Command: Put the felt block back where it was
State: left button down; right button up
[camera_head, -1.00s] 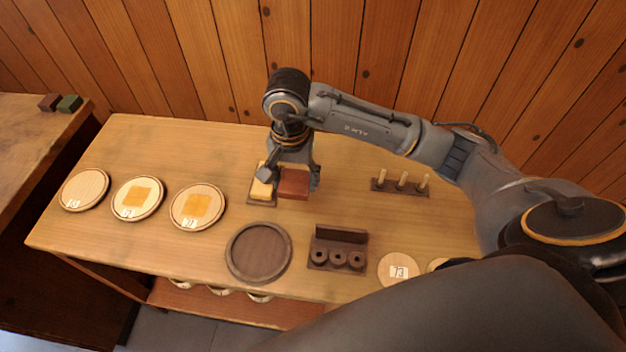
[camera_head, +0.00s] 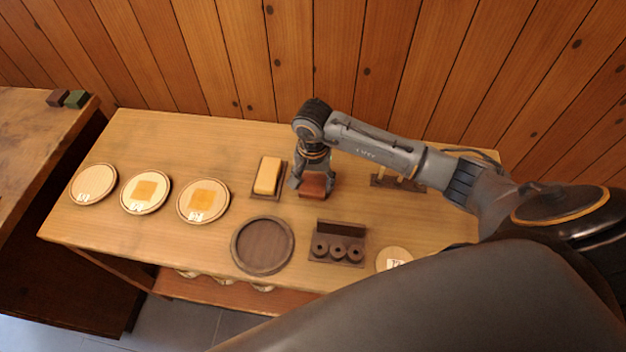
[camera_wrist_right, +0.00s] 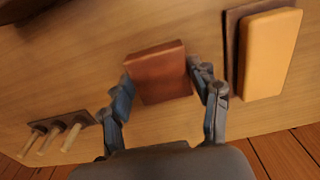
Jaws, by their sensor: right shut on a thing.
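A reddish-brown block (camera_head: 312,186), which I take for the felt block, is between the fingers of my right gripper (camera_head: 314,182). The right wrist view shows the block (camera_wrist_right: 158,72) with one finger of the gripper (camera_wrist_right: 163,82) against each side. Whether it touches the table or hangs just above it I cannot tell. To its left, a yellow block (camera_head: 267,176) lies on a dark rectangular tray (camera_head: 264,196), also seen in the right wrist view (camera_wrist_right: 268,55), apart from the gripper. My left gripper is not in view.
A dark peg rack (camera_head: 385,181) stands right of the gripper. In front are a round dark tray (camera_head: 262,246) and a dark holder with spools (camera_head: 337,243). Several round plates (camera_head: 203,201) line the left.

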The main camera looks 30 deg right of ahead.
aim_at(313, 185)
jog(key=shift+f, duration=0.15)
jog(key=o, duration=1)
jog(key=shift+r, duration=0.6)
jog(key=shift+r+b, duration=1.55)
jog(key=shift+r, duration=4.05)
jog(key=shift+s+f, duration=0.1)
